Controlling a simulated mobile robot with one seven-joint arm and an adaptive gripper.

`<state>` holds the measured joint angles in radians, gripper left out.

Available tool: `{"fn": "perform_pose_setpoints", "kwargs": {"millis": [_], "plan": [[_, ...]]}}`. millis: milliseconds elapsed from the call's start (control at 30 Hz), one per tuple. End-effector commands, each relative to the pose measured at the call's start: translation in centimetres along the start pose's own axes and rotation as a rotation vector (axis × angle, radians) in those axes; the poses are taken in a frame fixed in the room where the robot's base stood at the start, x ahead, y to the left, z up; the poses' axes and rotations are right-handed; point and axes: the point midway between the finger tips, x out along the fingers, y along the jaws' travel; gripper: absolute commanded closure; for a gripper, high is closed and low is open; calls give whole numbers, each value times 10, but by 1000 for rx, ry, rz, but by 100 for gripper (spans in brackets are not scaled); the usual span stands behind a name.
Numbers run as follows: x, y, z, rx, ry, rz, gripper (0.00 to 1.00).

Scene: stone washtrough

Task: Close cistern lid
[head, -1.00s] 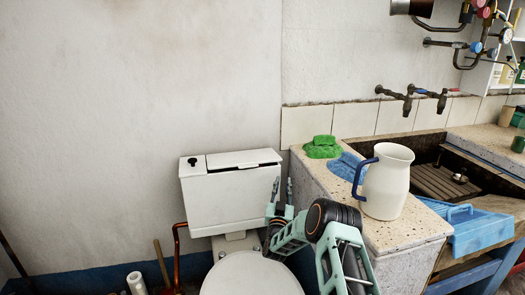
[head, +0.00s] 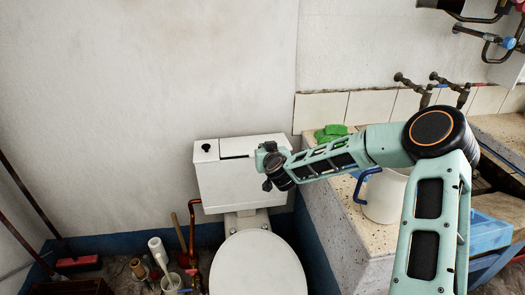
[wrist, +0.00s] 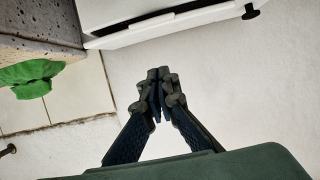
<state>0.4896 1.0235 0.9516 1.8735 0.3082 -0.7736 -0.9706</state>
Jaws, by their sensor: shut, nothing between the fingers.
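The white cistern (head: 225,185) stands against the wall behind the toilet. Its lid (head: 250,143) is slightly raised, with a thin dark gap under its front edge. A black button (head: 206,148) sits on the top left part. In the wrist view the cistern (wrist: 110,14) appears upside down, and the lid (wrist: 190,21) shows the dark gap. My gripper (wrist: 160,78) is shut and empty, its fingertips apart from the lid in that picture. In the head view my arm's end covers the cistern's right part, and the fingertips cannot be made out.
The stone trough's ledge (head: 335,215) stands right of the cistern, with a green cloth (head: 331,133) and a white jug (head: 385,198) on it. A copper pipe (head: 192,235) and a brush holder stand left of the toilet (head: 258,265). The wall above is bare.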

Motion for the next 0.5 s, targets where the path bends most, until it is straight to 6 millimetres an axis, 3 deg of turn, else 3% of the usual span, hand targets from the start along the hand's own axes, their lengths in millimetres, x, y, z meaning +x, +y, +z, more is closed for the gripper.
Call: {"fn": "perform_pose_setpoints", "kwargs": {"millis": [500], "plan": [[80, 1, 0, 5, 1, 3, 100]]}}
